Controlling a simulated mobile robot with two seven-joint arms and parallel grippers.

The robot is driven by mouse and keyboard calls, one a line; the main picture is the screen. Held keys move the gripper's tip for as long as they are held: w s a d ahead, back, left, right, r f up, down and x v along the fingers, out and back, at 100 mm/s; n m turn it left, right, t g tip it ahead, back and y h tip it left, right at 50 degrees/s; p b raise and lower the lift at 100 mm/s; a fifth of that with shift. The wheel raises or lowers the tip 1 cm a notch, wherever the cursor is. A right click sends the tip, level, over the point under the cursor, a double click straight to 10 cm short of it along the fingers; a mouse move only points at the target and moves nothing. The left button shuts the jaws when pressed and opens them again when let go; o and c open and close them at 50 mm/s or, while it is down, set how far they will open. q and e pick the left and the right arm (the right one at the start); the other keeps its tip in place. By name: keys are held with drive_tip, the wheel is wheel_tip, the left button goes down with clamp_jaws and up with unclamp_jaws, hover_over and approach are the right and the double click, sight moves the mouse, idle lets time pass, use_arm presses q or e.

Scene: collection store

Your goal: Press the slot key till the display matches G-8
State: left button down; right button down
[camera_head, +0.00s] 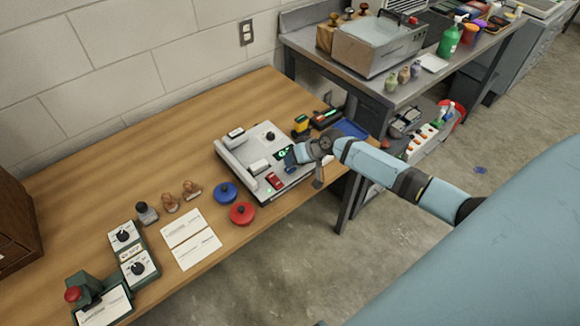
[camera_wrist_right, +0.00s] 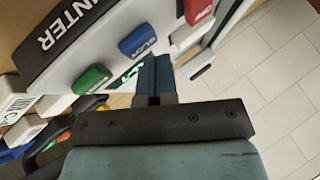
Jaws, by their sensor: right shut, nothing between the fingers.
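A pale grey desk machine (camera_head: 247,150) stands on the wooden table, with a small lit green display (camera_head: 283,153) whose text I cannot read. A red key (camera_head: 275,181) sits on its front part. In the right wrist view a green key (camera_wrist_right: 91,78), a blue key (camera_wrist_right: 138,41) and a red key (camera_wrist_right: 197,10) stand in a row; their lettering is too blurred to read surely. My right gripper (camera_head: 291,158) is over the machine's right part. Its blue fingers (camera_wrist_right: 154,72) are shut and empty beside the blue key, partly hiding the green display; contact cannot be told. My left gripper is out of view.
Red (camera_head: 242,213) and blue (camera_head: 226,192) round-knobbed pads, wooden stamps (camera_head: 191,189) and white cards (camera_head: 190,239) lie left of the machine. A yellow-and-black item (camera_head: 301,125) and a blue tray (camera_head: 350,128) are behind my gripper. The table's front edge is close.

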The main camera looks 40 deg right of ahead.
drive_tip(key=shift+f+b, duration=0.3)
drive_tip(key=shift+f, duration=0.2)
idle(0.3)
idle(0.4)
drive_tip(key=shift+r+p, duration=0.8)
drive_tip(key=shift+r, duration=0.15)
wheel_tip(320, 180, up, 5)
drive_tip(key=p, duration=0.4)
idle(0.5)
